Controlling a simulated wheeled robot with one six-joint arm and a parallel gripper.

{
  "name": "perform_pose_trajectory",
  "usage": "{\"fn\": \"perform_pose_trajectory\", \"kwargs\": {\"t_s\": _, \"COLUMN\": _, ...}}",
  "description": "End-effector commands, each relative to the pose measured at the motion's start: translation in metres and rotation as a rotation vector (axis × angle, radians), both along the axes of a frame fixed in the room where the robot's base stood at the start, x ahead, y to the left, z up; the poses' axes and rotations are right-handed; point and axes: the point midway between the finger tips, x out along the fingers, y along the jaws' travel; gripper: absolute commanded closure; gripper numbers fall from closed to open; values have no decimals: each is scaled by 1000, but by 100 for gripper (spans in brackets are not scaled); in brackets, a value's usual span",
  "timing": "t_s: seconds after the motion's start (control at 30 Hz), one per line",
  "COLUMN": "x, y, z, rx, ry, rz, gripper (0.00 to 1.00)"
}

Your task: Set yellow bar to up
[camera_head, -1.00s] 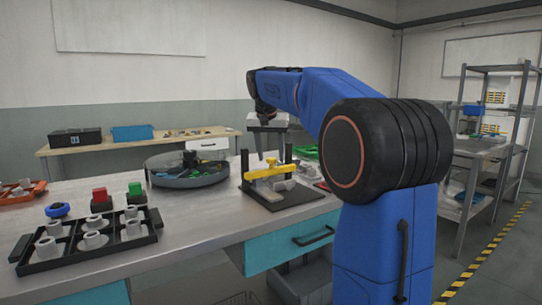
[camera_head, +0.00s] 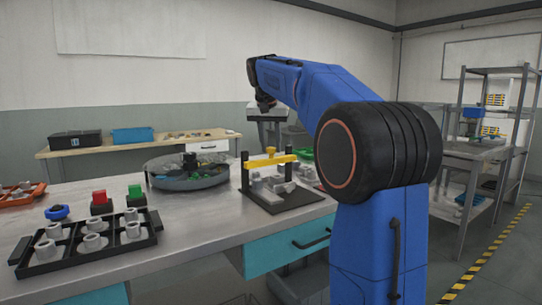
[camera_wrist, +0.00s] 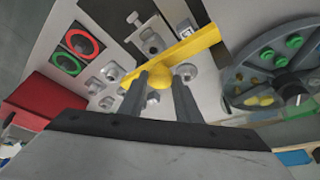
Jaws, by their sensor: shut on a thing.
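The yellow bar (camera_head: 282,158) spans two black posts of a small stand on the bench, near the tops of the posts. It has a round yellow knob at its middle. In the wrist view the yellow bar (camera_wrist: 205,42) runs slantwise, and its knob (camera_wrist: 159,78) sits between my fingertips. My gripper (camera_wrist: 160,82) is shut on the knob. In the head view my gripper hangs above the stand, and its fingertips are hard to make out.
Grey fittings lie on the stand's black base (camera_head: 290,200) below the bar. A round grey tray (camera_head: 187,178) with green and yellow pieces stands to the left. Red (camera_head: 100,197) and green (camera_head: 135,192) buttons and a black rack (camera_head: 155,217) are further left.

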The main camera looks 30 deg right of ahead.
Motion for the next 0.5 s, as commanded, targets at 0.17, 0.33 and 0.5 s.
{"fn": "perform_pose_trajectory", "kwargs": {"t_s": 0.17, "x": 0, "y": 0, "z": 19, "rx": -2, "ry": -5, "rz": 1, "gripper": 100}}
{"fn": "perform_pose_trajectory", "kwargs": {"t_s": 0.33, "x": 0, "y": 0, "z": 22, "rx": -2, "ry": -8, "rz": 2, "gripper": 100}}
{"fn": "perform_pose_trajectory", "kwargs": {"t_s": 0.5, "x": 0, "y": 0, "z": 23, "rx": -3, "ry": -10, "rz": 2, "gripper": 62}}
